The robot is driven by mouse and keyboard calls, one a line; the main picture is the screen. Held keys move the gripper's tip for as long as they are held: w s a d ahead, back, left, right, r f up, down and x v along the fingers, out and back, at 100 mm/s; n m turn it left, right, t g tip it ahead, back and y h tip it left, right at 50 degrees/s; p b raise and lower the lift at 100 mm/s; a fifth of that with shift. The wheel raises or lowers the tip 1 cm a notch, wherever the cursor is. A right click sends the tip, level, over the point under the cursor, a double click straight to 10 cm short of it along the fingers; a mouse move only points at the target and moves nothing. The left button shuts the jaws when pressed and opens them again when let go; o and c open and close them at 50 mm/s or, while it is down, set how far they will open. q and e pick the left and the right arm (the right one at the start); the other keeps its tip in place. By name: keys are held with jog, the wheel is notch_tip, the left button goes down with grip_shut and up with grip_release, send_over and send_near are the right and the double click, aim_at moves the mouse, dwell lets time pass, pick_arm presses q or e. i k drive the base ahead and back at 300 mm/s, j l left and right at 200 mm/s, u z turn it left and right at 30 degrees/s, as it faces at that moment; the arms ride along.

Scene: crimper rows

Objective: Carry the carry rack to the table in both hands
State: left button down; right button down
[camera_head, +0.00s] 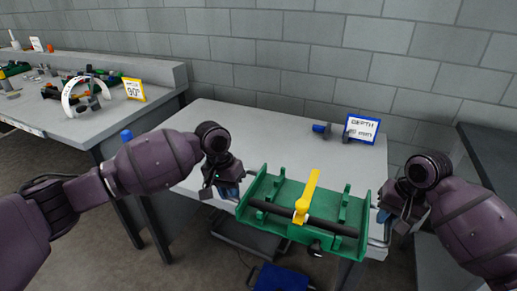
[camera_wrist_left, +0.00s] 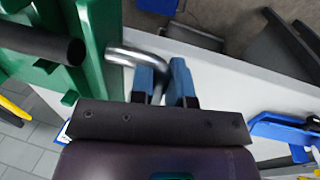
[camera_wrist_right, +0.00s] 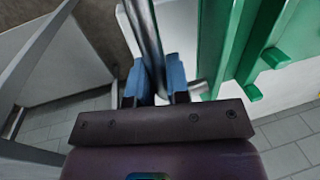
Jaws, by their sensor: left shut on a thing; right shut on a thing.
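The green carry rack (camera_head: 282,196) is held level between my two grippers, in front of the table's near edge in the head view. It has a dark bar across it and a yellow lever (camera_head: 307,196) standing up from the bar. My left gripper (camera_wrist_left: 162,85) is shut on the rack's metal handle (camera_wrist_left: 135,55) at its left end. My right gripper (camera_wrist_right: 155,80) is shut on the metal handle (camera_wrist_right: 150,40) at the right end. The light grey table (camera_head: 230,125) is behind and partly under the rack in the head view. I cannot tell whether the rack touches it.
A white sign reading "DEPTH" (camera_head: 362,128) and a blue-and-dark part (camera_head: 322,129) stand at the table's back right. Most of the tabletop is clear. Another bench (camera_head: 75,128) with tools and a yellow sign (camera_head: 133,89) is at the left. A blue item (camera_head: 281,279) lies low in front.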

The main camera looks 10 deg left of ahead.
aim_at(309, 158)
jog(key=i, duration=1)
